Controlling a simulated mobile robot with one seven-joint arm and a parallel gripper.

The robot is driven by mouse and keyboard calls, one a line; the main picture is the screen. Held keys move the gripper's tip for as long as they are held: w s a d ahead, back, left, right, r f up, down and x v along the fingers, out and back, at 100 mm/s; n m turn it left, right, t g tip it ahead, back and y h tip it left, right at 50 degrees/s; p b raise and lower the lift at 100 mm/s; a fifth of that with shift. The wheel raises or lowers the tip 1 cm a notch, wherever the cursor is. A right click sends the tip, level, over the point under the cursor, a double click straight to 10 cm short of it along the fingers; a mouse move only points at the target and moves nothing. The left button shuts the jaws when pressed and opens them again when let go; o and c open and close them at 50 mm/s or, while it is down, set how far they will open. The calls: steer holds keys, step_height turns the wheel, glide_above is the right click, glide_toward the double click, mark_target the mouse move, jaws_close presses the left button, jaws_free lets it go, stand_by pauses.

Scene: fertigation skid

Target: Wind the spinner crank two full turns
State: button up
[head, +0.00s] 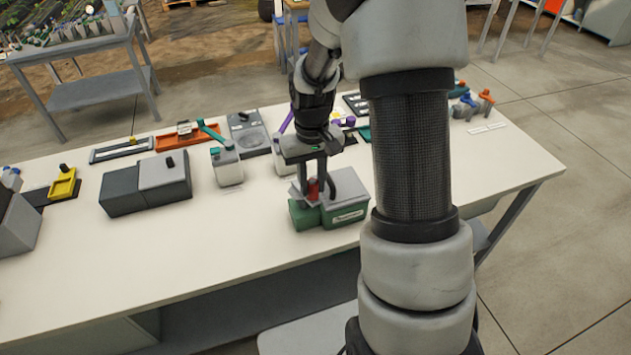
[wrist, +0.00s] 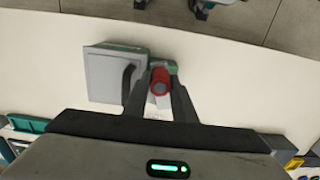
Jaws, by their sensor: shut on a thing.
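The spinner is a green box (head: 345,219) with a grey top, near the front edge of the white table. Its grey top also shows in the wrist view (wrist: 103,75). The crank has a red knob (wrist: 160,82), which shows in the head view too (head: 313,188). My gripper (head: 318,190) points down over the left part of the box. Its two fingers are shut on the red knob, one on each side, as the wrist view shows (wrist: 159,90). A dark curved handle (wrist: 128,80) stands on the box beside the knob. The crank's arm below the knob is mostly hidden.
An orange tray (head: 186,137) and a grey scale-like unit (head: 249,133) lie behind. The white table (head: 235,232) is clear in front and to the left of the spinner.

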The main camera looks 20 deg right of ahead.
steer(key=shift+w+a+r, duration=0.1)
steer(key=shift+w+a, duration=0.05)
steer(key=shift+w, duration=0.05)
steer(key=shift+s+a, duration=0.1)
steer(key=shift+a, duration=0.45)
steer(key=shift+c, duration=0.2)
steer(key=shift+a, duration=0.1)
steer(key=shift+a, duration=1.25)
steer(key=shift+o, duration=0.2)
steer(key=shift+w+a, duration=0.3)
steer(key=shift+w, duration=0.2)
steer(key=shift+w+a, duration=0.3)
steer(key=shift+w, duration=0.2)
